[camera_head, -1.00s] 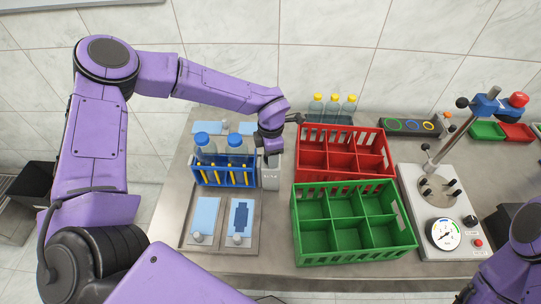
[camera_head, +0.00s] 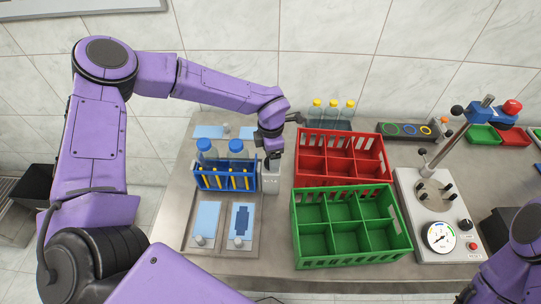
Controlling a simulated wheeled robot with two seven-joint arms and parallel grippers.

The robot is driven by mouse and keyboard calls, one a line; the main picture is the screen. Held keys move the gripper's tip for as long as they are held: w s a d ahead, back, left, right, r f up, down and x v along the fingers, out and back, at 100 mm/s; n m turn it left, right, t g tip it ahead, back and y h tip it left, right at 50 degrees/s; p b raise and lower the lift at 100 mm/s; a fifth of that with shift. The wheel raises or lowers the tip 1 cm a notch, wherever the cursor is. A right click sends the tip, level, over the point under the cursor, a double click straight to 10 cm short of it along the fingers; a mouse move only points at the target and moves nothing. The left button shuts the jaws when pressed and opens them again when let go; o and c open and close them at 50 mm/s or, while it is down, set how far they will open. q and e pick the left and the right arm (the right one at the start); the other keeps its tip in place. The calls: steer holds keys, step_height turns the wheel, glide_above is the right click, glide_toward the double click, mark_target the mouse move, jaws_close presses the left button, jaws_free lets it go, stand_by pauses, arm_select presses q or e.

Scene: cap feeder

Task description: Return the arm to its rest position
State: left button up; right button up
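My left arm reaches in from the left, with its gripper (camera_head: 272,160) pointing down over a small light-grey box (camera_head: 270,179) beside the blue rack. The fingertips are at or in the top of that box, and I cannot tell whether they are open or shut. My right arm (camera_head: 515,262) shows only as purple links at the lower right corner. Its gripper is out of the frame.
A blue rack (camera_head: 225,184) with blue-capped bottles stands left of the grey box. A red crate (camera_head: 343,180) and a green crate (camera_head: 350,258), both empty, stand to its right. Yellow-capped bottles (camera_head: 333,110) stand behind. A press with a gauge (camera_head: 437,205) is at right.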

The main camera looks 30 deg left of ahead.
arm_select(q)
step_height(320, 180, up, 2)
steer(key=shift+r+p, duration=0.1)
steer(key=shift+p, duration=0.5)
steer(key=shift+r, duration=1)
